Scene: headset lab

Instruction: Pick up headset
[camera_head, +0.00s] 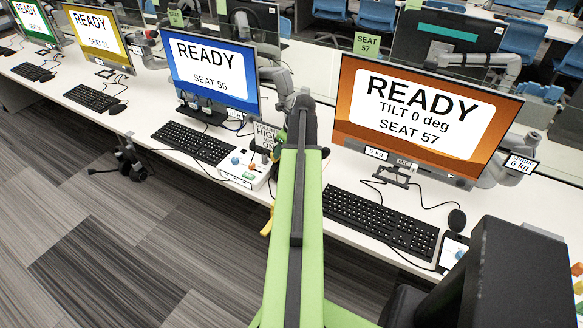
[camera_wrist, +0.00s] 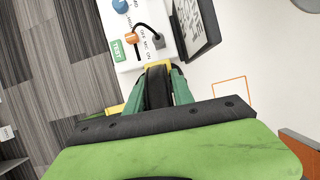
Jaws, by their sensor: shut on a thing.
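My gripper (camera_wrist: 159,70) shows in the wrist view with its green, yellow-tipped fingers on either side of a black, band-like part of the headset (camera_wrist: 157,90). It is shut on this part, just in front of a white control box. The rest of the headset is hidden by my gripper body and arm.
The white control box (camera_head: 246,167) with knobs and a green button stands at the desk edge. Keyboards (camera_head: 380,219) and monitors (camera_head: 420,118) line the white desk. The carpeted floor (camera_head: 110,250) in front is clear.

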